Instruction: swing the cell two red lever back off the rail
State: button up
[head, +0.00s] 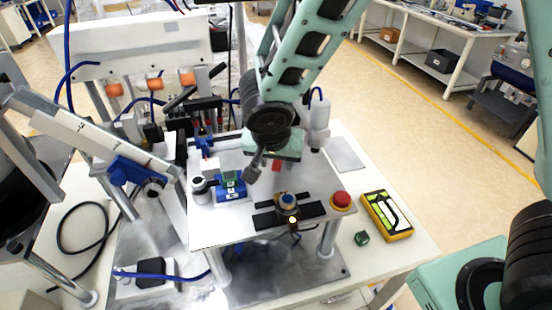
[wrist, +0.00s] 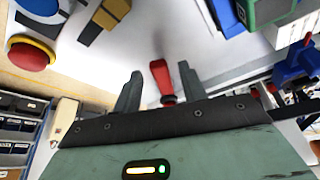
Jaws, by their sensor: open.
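A red lever (wrist: 160,76) shows in the wrist view, lying between the two dark fingers of my gripper (wrist: 160,68). The gripper is open, with a gap visible on each side of the lever. I cannot tell whether a finger touches it. In the head view a small red part (head: 277,166), which looks like the same lever, shows just below my gripper (head: 262,162) over the white plate (head: 232,228). The gripper body hides what is around the lever's base. I cannot make out the rail or a cell label.
A red stop button (head: 341,200) and a black fixture with a round blue-topped part (head: 288,203) stand on the plate's front right. A blue block with a green part (head: 230,187) stands left. A yellow meter (head: 387,215) lies right. The plate's front left is clear.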

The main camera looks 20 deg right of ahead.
grip_shut()
